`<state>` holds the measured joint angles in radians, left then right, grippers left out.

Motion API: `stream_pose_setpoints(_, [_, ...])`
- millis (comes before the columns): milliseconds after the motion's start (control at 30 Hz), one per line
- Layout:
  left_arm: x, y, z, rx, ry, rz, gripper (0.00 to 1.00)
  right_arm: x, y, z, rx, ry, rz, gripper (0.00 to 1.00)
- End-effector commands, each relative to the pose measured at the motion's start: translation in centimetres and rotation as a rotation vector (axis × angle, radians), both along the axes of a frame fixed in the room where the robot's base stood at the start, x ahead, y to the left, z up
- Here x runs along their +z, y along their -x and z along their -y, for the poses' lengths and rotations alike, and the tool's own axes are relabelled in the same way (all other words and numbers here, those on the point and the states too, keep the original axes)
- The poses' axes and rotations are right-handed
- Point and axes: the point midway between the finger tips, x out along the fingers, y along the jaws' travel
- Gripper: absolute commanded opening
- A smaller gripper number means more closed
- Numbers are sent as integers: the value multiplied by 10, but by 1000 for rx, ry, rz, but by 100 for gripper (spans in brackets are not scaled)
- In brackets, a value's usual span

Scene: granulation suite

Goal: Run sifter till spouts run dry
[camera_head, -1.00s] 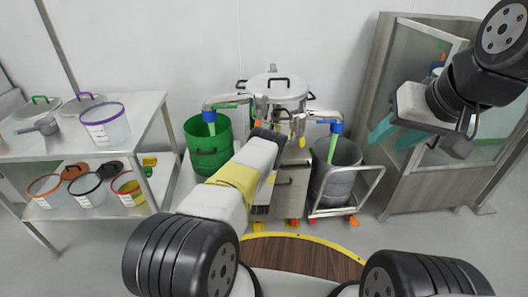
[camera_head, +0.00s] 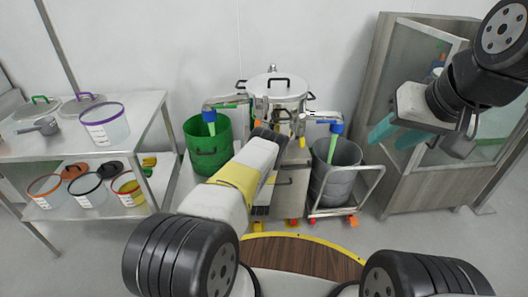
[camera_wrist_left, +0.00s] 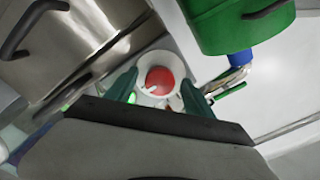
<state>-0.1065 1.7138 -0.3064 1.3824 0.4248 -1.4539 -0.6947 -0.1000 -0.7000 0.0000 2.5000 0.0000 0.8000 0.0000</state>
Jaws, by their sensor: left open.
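The sifter (camera_head: 281,90) is a steel drum with a handled lid on a steel cabinet. Its left spout (camera_head: 209,116) has a blue collar and a green sleeve over the green bin (camera_head: 209,150). Its right spout (camera_head: 336,127) has a like collar and sleeve over the grey bin (camera_head: 337,180). I cannot tell whether material flows. In the left wrist view, a red knob (camera_wrist_left: 160,80) on a pale round plate lies between the fingertips of my open left gripper (camera_wrist_left: 158,88); contact is unclear. A small green light glows beside it. My right gripper (camera_head: 397,131) is open and empty, raised at right.
A steel shelf unit (camera_head: 150,110) at left holds several clear tubs with coloured rims and a grey scoop (camera_head: 45,126). A glass-fronted cabinet (camera_head: 400,180) stands at right, near my right arm. The grey bin sits on a wheeled trolley (camera_head: 368,190).

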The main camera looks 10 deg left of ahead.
Motion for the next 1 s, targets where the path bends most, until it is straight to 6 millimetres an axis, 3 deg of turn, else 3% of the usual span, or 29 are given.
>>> stream_pose_setpoints(300, [-1,48,15,-1,0,-3,61,0,0,0,0,0,0,40])
stream_pose_setpoints(500, [0,69,21,-1,-1,-2,61,0,0,0,0,0,0,40])
stream_pose_setpoints(1000, [0,72,21,-1,0,-1,61,0,0,0,0,0,0,40])
